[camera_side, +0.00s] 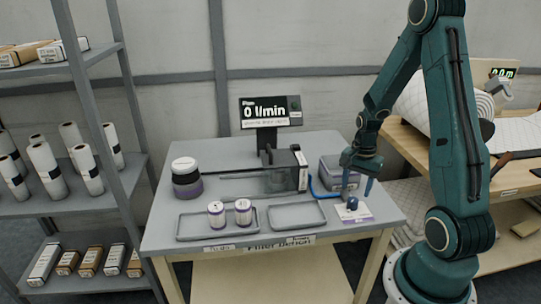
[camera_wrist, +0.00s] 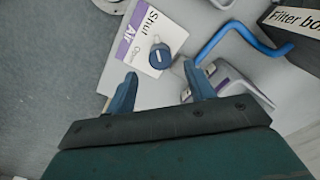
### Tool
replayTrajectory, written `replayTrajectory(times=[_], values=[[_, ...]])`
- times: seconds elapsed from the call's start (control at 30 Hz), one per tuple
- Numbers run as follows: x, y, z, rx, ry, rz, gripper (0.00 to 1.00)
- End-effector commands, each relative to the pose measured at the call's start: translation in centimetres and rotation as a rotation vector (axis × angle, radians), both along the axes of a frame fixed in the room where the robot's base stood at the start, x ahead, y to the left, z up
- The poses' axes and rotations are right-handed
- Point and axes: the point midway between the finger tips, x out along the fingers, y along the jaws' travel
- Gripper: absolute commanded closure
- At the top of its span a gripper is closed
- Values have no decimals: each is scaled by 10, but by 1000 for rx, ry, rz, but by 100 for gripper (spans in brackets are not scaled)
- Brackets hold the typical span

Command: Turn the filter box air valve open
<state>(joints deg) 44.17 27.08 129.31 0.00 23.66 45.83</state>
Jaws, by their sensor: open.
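The air valve is a small blue knob (camera_wrist: 159,56) on a white plate (camera_wrist: 139,47) printed with "Shut", "Air" and what looks like "Open". In the side view the knob (camera_side: 352,203) sits at the table's front right on its plate (camera_side: 362,212). My gripper (camera_wrist: 160,78) is open and empty, its two blue fingers apart. The knob lies just beyond the fingertips, between their lines in the wrist view. In the side view my gripper (camera_side: 357,186) hangs just above the knob. A blue hose (camera_wrist: 240,32) runs near the plate. The filter box (camera_wrist: 298,20) shows at the upper right.
A grey container (camera_side: 330,172) stands close behind my gripper. Shelves of rolls (camera_side: 88,168) stand at left.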

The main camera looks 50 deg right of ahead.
Motion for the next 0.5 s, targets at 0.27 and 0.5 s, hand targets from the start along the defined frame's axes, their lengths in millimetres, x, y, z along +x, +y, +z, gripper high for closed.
replayTrajectory(times=[0.27,0.5], values=[[0,0,-32,2,2,0,46],[0,0,-47,0,0,0,46]])
